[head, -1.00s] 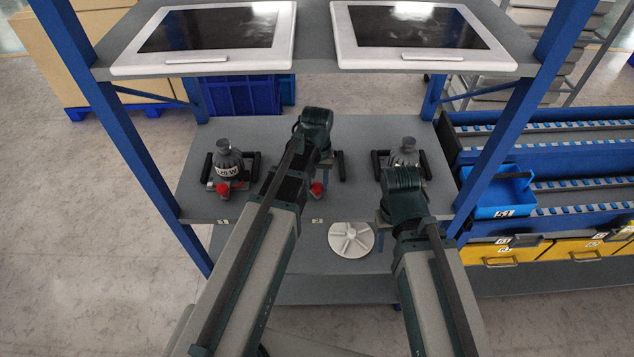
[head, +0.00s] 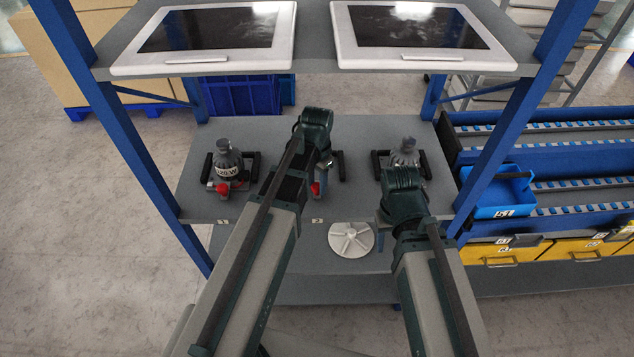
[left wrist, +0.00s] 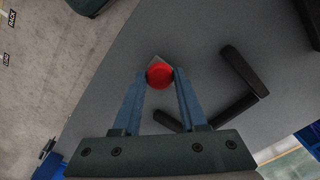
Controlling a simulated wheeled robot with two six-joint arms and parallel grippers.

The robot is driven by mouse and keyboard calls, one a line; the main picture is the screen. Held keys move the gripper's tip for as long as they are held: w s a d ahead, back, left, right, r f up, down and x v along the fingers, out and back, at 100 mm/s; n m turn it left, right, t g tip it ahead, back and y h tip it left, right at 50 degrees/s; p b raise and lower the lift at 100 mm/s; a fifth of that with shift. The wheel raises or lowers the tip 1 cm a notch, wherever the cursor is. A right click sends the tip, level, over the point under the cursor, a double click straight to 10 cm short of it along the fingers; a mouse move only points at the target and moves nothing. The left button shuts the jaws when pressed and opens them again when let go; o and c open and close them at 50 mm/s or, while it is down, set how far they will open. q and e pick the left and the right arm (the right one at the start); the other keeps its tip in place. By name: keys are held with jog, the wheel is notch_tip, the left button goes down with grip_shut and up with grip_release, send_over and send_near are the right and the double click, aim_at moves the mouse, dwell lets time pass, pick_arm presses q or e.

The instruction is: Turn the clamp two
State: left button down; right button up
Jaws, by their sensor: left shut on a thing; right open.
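Clamp two stands on the shelf behind the label 2 (head: 317,220); my left arm hides most of it. Its red knob (head: 316,188) shows beside the arm and also in the left wrist view (left wrist: 159,75), between the two blue fingertips. My left gripper (head: 321,176) is shut on this red knob; its fingers also show in the left wrist view (left wrist: 160,88). Dark bars (left wrist: 235,75) of the clamp's holder lie to the right there. My right gripper (head: 382,238) is open, low at the front edge of the shelf, mostly hidden by its own wrist.
A similar clamp with a red knob (head: 222,188) and a grey flask-like body (head: 228,163) stands at left. Another grey body (head: 405,155) stands at right, behind my right wrist. A white spoked disc (head: 351,240) is below. Two framed screens (head: 210,30) sit on the upper shelf.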

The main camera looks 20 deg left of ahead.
aim_at(317, 186)
dwell(0.5)
pick_arm(q)
jog(key=shift+c, duration=2.2)
grip_release()
jog(key=shift+r, duration=0.1)
notch_tip(317, 186, up, 12)
jog(key=p, duration=1.2)
jog(key=s+d+f+n+b, duration=0.1)
jog(key=s+d+f+b, duration=0.3)
jog(key=s, duration=0.3)
jog(key=s+d+f+n+y+b, duration=0.1)
jog(key=s+d+f+b, duration=0.3)
jog(key=s+d, duration=0.2)
jog(key=shift+s+f+b, duration=0.35)
